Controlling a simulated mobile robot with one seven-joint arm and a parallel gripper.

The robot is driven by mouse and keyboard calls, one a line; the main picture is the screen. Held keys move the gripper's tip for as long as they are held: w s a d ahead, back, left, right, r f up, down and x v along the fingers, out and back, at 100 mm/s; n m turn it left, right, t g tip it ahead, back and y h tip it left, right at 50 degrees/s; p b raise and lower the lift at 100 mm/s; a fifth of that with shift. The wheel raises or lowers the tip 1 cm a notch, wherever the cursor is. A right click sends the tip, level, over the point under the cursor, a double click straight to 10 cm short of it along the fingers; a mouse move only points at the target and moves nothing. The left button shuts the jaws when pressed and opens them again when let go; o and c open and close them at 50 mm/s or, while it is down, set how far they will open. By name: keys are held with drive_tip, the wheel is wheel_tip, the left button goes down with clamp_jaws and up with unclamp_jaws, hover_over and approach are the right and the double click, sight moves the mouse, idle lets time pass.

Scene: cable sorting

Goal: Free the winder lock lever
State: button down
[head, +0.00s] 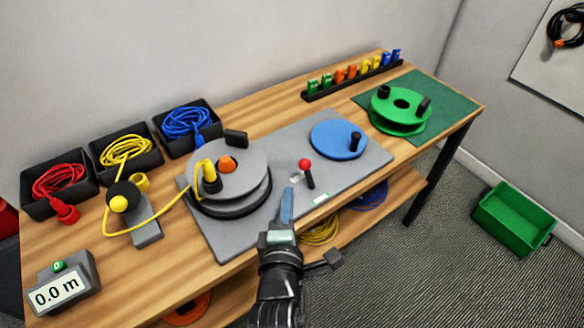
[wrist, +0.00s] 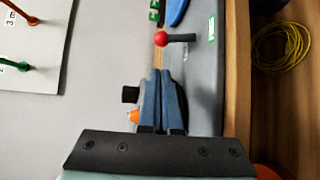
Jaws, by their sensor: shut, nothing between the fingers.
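The lock lever, a short black rod with a red knob (head: 305,163), stands on the grey winder base (head: 228,236) between the grey drum (head: 240,157) and the blue crank disc (head: 334,134). The knob (wrist: 161,39) and rod (wrist: 183,38) also show in the wrist view, just ahead of the fingertips. My gripper (head: 288,192) is shut and empty, its blue fingers pressed together, and sits near the lever on its front left side. The shut fingers (wrist: 163,74) appear slightly short of the knob in the wrist view; I cannot tell whether they touch it.
A yellow cable (head: 165,222) runs from the guide to a yellow plug (head: 210,180) on the drum. Black bins of red, yellow and blue cable stand at left. A green reel (head: 398,122) is on the green mat (head: 455,106). A meter (head: 62,287) reads 0.0 m.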

sight(308, 175)
drive_tip(key=w, duration=0.3)
drive_tip(key=w+f+b, duration=0.1)
drive_tip(key=w, duration=0.5)
drive_tip(key=shift+w+d+f, duration=0.15)
drive_tip(key=shift+d+f, duration=0.05)
drive_tip(key=shift+f, duration=0.15)
drive_tip(key=shift+f+b, duration=0.1)
drive_tip(key=shift+b, duration=0.55)
drive_tip(key=shift+d, duration=0.1)
drive_tip(key=shift+s+t+b, duration=0.2)
drive_tip(key=shift+t+b, duration=0.1)
drive_tip(key=shift+s+d+r+m+t+b, duration=0.2)
drive_tip(key=shift+m+t+b, duration=0.25)
drive_tip(key=shift+b, duration=0.5)
